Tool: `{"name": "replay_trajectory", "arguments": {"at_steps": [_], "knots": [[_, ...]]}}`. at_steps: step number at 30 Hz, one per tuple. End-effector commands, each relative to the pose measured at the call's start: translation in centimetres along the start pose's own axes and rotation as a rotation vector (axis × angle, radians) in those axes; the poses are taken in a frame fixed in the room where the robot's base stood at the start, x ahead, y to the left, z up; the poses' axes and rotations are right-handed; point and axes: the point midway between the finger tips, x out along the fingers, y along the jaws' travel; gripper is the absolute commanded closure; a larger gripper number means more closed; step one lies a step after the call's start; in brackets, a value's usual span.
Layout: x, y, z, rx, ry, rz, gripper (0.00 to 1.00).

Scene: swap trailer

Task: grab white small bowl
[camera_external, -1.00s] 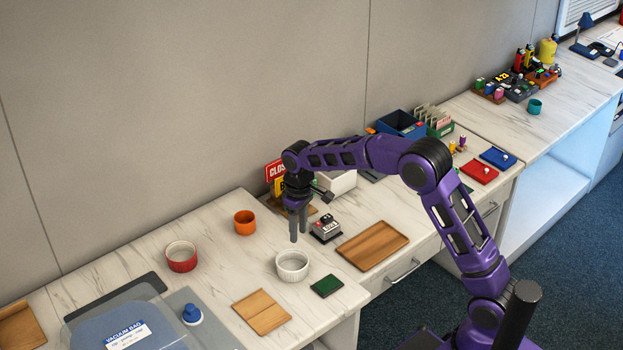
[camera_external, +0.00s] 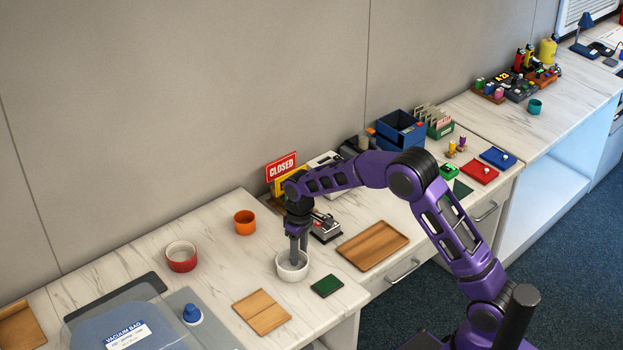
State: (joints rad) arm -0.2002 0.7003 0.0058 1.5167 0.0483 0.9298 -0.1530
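The small white bowl (camera_external: 291,273) is a ribbed ramekin standing upright on the marbled counter. My gripper (camera_external: 296,260) points straight down over it, with its dark fingertips at the bowl's opening, overlapping the far rim. The fingers show close together with a narrow gap between them. I cannot tell whether they touch the bowl or straddle its wall. The bowl's far rim is partly hidden behind the fingers.
A green pad (camera_external: 327,286) lies just right of the bowl, and a wooden board (camera_external: 262,312) lies in front. A small grey device (camera_external: 325,228) and a wooden tray (camera_external: 372,246) are to the right. A red bowl (camera_external: 181,257) and an orange cup (camera_external: 244,222) stand to the left.

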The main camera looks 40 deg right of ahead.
Motion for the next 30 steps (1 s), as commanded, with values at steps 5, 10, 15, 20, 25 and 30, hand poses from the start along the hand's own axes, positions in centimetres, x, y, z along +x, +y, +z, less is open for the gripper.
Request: {"name": "replay_trajectory", "arguments": {"at_steps": [5,10,15,20,25,30], "knots": [[-0.02,0.00,0.00,0.000,0.000,0.000,0.88],[-0.03,0.01,0.00,0.000,0.000,0.000,1.00],[-0.02,0.01,-0.01,0.000,0.000,0.000,1.00],[-0.01,0.02,-0.01,0.000,0.000,0.000,1.00],[0.01,0.03,-0.01,0.000,0.000,0.001,1.00],[0.03,0.03,-0.01,0.000,0.000,0.001,1.00]]}}
